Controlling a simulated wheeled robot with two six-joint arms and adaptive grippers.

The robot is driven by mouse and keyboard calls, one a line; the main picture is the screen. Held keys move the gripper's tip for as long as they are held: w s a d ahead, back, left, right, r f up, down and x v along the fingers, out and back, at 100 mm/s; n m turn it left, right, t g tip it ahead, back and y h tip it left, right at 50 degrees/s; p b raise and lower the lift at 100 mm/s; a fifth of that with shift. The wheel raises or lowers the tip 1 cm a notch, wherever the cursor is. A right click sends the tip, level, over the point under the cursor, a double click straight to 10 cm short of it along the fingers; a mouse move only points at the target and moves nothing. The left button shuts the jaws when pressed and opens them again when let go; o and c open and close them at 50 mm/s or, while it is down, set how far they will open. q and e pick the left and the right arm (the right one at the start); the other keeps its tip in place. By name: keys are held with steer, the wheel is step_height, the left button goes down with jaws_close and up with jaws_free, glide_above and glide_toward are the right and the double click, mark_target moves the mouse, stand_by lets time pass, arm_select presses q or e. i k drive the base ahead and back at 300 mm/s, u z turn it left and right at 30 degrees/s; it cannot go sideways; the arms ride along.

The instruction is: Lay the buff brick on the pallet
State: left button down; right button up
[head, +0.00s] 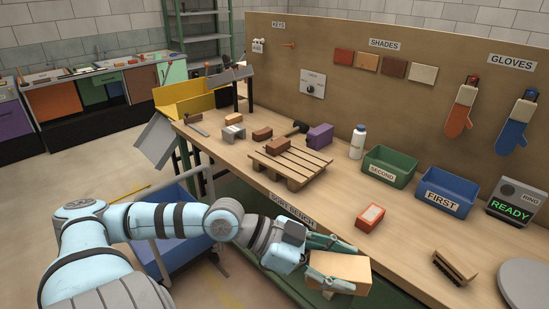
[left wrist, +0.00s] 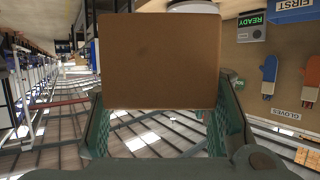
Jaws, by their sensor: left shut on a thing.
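The buff brick (head: 341,270) is in my left gripper (head: 328,262), held in front of the workbench's near edge in the head view. In the left wrist view the brick (left wrist: 158,60) fills the upper middle, with the fingers of my left gripper (left wrist: 165,125) on either side of it. The wooden pallet (head: 291,161) lies on the bench, farther back and to the left of the brick. A red-brown brick (head: 277,146) sits on its far left part; the rest of its slats are bare. My right gripper is not in view.
On the bench, a red-and-white box (head: 370,217), a brush (head: 455,266) and a grey disc (head: 525,285) lie to the right. Green (head: 388,165) and blue (head: 446,192) bins stand at the back. A purple block (head: 320,135) and a bottle (head: 358,142) stand behind the pallet.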

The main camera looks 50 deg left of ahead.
mark_target(303, 162)
steer(key=u, duration=0.65)
steer(key=i, duration=0.5)
steer(key=u, duration=0.5)
steer(key=i, duration=0.9)
steer(key=z, duration=0.45)
